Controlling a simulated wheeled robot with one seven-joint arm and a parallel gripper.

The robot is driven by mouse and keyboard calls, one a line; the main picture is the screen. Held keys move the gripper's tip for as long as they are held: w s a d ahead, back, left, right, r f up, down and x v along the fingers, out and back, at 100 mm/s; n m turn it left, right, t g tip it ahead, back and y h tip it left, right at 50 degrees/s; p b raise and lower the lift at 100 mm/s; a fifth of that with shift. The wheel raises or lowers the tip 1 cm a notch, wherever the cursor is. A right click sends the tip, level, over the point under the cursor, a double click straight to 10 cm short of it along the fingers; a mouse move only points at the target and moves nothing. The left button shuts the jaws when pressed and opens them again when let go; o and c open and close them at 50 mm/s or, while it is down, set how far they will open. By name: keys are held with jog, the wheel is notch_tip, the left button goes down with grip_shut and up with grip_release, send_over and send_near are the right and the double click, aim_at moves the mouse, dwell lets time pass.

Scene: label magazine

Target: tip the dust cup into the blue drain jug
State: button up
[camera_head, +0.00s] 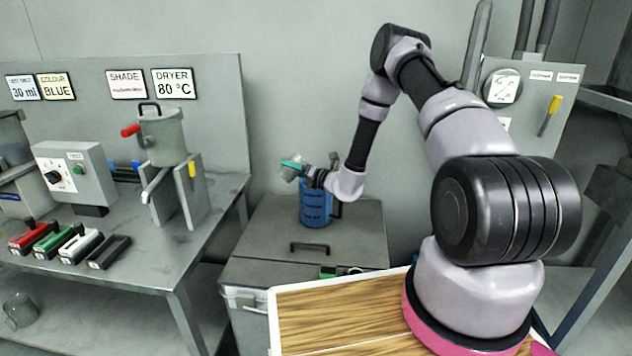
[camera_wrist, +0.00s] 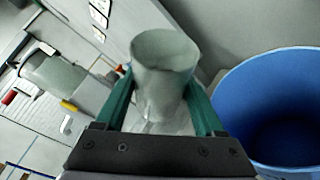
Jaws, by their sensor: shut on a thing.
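The dust cup (camera_wrist: 163,75) is a translucent grey cup, held between the two green fingers of my gripper (camera_wrist: 160,100) in the wrist view. My gripper is shut on it. In the head view the cup (camera_head: 291,170) looks tilted and is held above the blue drain jug (camera_head: 316,207). The jug stands on a grey chest and has a dark handle on its right. In the wrist view the jug's open mouth (camera_wrist: 285,105) is to the right of the cup. I cannot tell what is inside the cup.
The grey chest (camera_head: 300,225) has a black lid handle. On the left, a steel bench (camera_head: 200,225) carries a lidded pot (camera_head: 162,135), a control box (camera_head: 75,172) and several coloured label cartridges. A wood-topped surface (camera_head: 330,310) lies in front.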

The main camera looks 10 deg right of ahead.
aim_at(301, 159)
jog(key=shift+r, duration=0.1)
dwell(0.4)
jog(key=shift+f+m+t+y, duration=0.3)
jog(key=shift+m, duration=0.7)
dwell(0.3)
jog(key=shift+r+m+t, duration=0.4)
jog(key=shift+m+t, duration=0.1)
jog(key=shift+m, duration=0.3)
dwell(0.6)
jog(key=shift+w+d+r+m+t, duration=0.1)
jog(key=shift+d+r+m+t, duration=0.15)
jog(key=shift+d+m, duration=0.2)
jog(key=shift+w+d+r+m+t, duration=0.1)
jog(key=shift+d+r+m+t, duration=0.1)
jog(key=shift+d+m, duration=0.25)
dwell(0.5)
jog(key=shift+w+d+r+m+t, duration=0.15)
jog(key=shift+r+m+t, duration=0.2)
jog(key=shift+m, duration=0.5)
jog(key=shift+s+d+r+m+t, duration=0.1)
jog(key=shift+d+r+m+t, duration=0.25)
jog(key=shift+m, duration=0.55)
jog(key=shift+w+r+m+t, duration=0.1)
jog(key=shift+r+m+t, duration=0.1)
jog(key=shift+m+t, duration=0.45)
dwell(1.0)
